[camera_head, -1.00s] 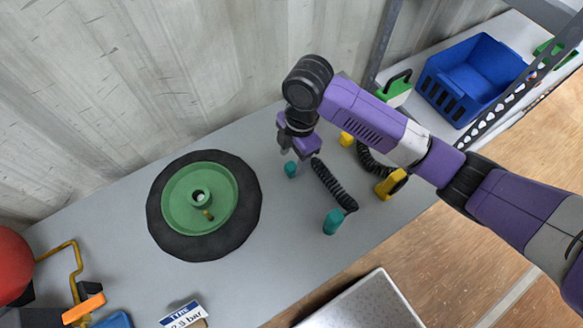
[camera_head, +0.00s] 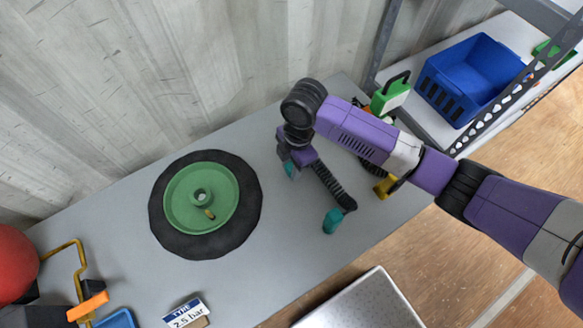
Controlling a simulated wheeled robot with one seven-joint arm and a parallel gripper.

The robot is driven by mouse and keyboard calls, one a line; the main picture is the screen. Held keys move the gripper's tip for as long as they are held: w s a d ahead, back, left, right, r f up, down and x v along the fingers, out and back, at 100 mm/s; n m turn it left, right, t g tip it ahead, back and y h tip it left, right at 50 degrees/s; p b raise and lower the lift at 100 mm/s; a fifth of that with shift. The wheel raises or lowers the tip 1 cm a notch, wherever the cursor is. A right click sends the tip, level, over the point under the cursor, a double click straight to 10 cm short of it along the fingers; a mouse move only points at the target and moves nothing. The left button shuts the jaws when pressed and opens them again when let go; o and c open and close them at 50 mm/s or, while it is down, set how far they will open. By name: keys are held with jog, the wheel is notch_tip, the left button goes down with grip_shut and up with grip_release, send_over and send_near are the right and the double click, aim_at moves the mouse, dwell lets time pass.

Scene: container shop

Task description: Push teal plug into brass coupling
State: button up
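A small brass fitting (camera_head: 210,214), apparently the brass coupling, is on the green hub (camera_head: 180,213) of the black-tyred wheel, to the left of my gripper.
A yellow-ended hose piece (camera_head: 384,188) lies under my arm. A green-and-white case (camera_head: 391,94) and a blue crate (camera_head: 468,80) are at the upper right. A tyre-pressure sign (camera_head: 186,313) stands at the front. Bare bench (camera_head: 275,215) lies between wheel and hose.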

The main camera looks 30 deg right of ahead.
aim_at(291, 166)
jog(key=shift+r, duration=0.1)
grip_shut()
notch_tip(291, 166, up, 20)
jog(key=shift+b, duration=0.3)
